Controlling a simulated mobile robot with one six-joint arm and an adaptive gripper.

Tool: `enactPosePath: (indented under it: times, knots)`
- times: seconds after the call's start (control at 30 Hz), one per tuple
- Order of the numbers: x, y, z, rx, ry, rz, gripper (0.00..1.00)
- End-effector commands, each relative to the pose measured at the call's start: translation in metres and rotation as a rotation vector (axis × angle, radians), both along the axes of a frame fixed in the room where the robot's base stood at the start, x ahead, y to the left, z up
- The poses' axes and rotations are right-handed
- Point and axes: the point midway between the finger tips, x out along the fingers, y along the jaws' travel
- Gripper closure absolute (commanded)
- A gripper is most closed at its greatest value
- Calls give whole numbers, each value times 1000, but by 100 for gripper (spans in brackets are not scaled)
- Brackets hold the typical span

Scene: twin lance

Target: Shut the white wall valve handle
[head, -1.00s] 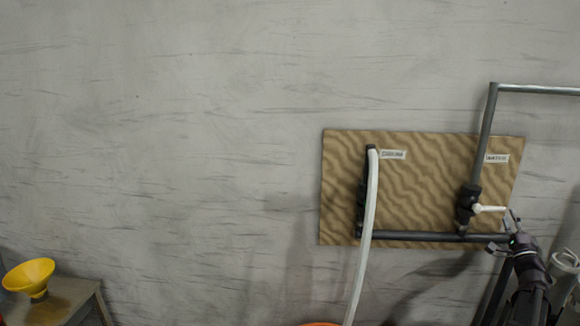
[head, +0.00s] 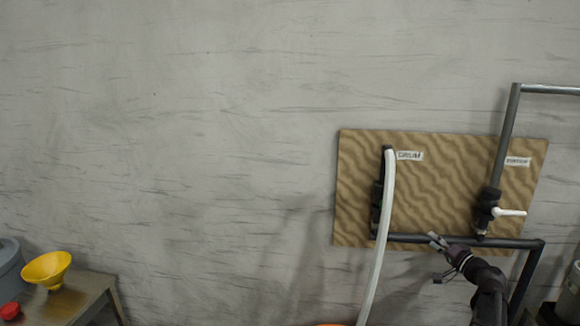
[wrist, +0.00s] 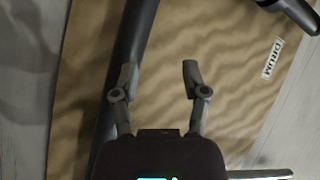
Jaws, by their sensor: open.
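The white valve handle (head: 511,212) sits on a dark valve body (head: 487,206) on the right-hand vertical pipe. It points out to the right, across the pipe, roughly level. My gripper (head: 438,260) is open and empty, below and left of the handle, near the lower dark pipe, and apart from the handle. In the wrist view my gripper's two fingers (wrist: 157,72) are spread with nothing between them. The handle cannot be made out in the wrist view.
A patterned brown board (head: 435,200) backs the pipes. A white hose (head: 375,260) hangs left of my gripper. The lower dark pipe (head: 415,238) runs across the board; a "DRUM" label (wrist: 272,58) shows in the wrist view. A yellow funnel (head: 46,269) stands on a table (head: 85,292) at lower left.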

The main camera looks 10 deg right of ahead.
Motion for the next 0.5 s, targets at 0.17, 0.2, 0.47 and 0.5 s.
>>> enactPosePath:
  times: [0.17, 0.2, 0.47, 0.5]
  knots:
    - [7, 73, -26, -82, 126, 134, 42]
    - [8, 88, -32, -103, 159, 163, 42]
    - [-4, 189, -78, -259, 385, 356, 42]
    - [-8, 202, -85, -287, 422, 381, 42]
